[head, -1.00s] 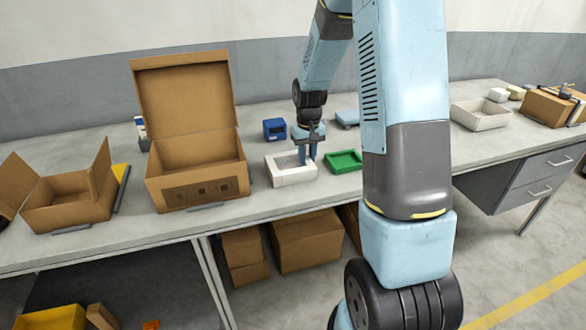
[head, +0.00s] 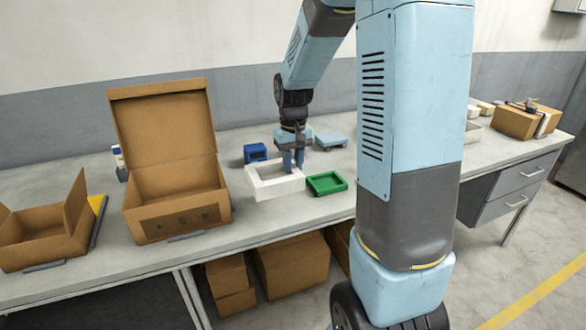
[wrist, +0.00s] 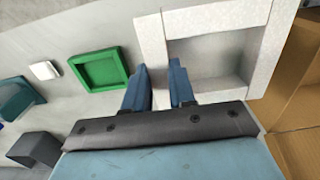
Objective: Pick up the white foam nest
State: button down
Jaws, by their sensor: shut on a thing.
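The white foam nest (head: 280,188) is a rectangular block with an open hollow, at the middle of the bench in the head view. It also fills the upper right of the wrist view (wrist: 217,17). My gripper (head: 293,165) is shut on the nest's wall on the side nearest the green tray. In the wrist view its two blue fingers (wrist: 160,78) stand on either side of that wall. The nest looks level and is at or very near the bench top; I cannot tell whether it touches. The fingers hide part of the gripped wall.
A green tray (head: 327,183) lies close to the right of the nest. A blue box (head: 255,152) and a light blue item (head: 330,140) stand behind. A large open cardboard box (head: 180,218) is close on the left, with a smaller one (head: 45,248) beyond.

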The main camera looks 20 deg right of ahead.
jog(key=s+a+r, duration=0.1)
jog(key=s+r, duration=0.2)
jog(key=s, duration=0.4)
jog(key=shift+s+r, duration=0.2)
jog(key=shift+s, duration=0.2)
